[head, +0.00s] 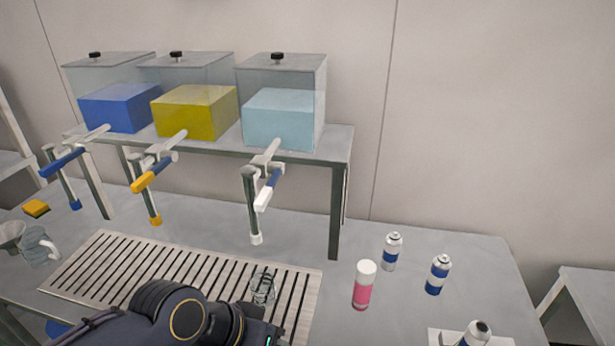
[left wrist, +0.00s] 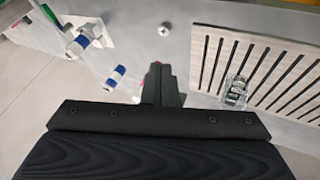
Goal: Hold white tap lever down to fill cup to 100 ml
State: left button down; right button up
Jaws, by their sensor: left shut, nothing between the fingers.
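The white tap lever (head: 267,193) slants down from the tap on the light-blue tank (head: 279,119). The white-tipped spout (head: 256,238) hangs beside it. A clear cup (head: 263,288) stands on the slatted grate (head: 90,262), roughly below that spout. It also shows in the left wrist view (left wrist: 235,92). Its fill level is too small to read. My left arm crosses the bottom of the head view, in front of the cup, and its fingertips are out of that view. In the left wrist view my left gripper (left wrist: 158,82) is shut and empty, apart from the cup. My right gripper is not in view.
Blue (head: 118,107) and yellow (head: 193,111) tanks stand left on the raised shelf, with blue and orange levers. A pink can (head: 364,286) and blue-banded cans (head: 391,251) stand right of the grate. A glass jug (head: 39,246) and yellow sponge (head: 36,208) are at left.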

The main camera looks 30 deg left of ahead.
pick_arm(q)
jog(key=shift+w+d, duration=0.15)
pick_arm(e)
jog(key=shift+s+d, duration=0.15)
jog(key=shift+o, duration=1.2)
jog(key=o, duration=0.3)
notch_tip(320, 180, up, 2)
jog(key=shift+p, duration=1)
pick_arm(q)
jog(key=w+a+r+g+y, duration=0.1)
jog(key=w+a+r, duration=0.2)
jog(key=r, duration=0.8)
jog(key=w+a+r+n+y, duration=0.1)
jog(key=w+a+r+y, duration=0.1)
jog(key=r, duration=0.9)
jog(key=w+a+r+g+y+p, duration=0.1)
jog(key=w+a+r, duration=0.4)
jog(key=r, duration=0.6)
jog(key=shift+w+n+g+y, duration=0.3)
jog(key=shift+w+n+y, duration=0.1)
jog(key=shift+w, duration=0.2)
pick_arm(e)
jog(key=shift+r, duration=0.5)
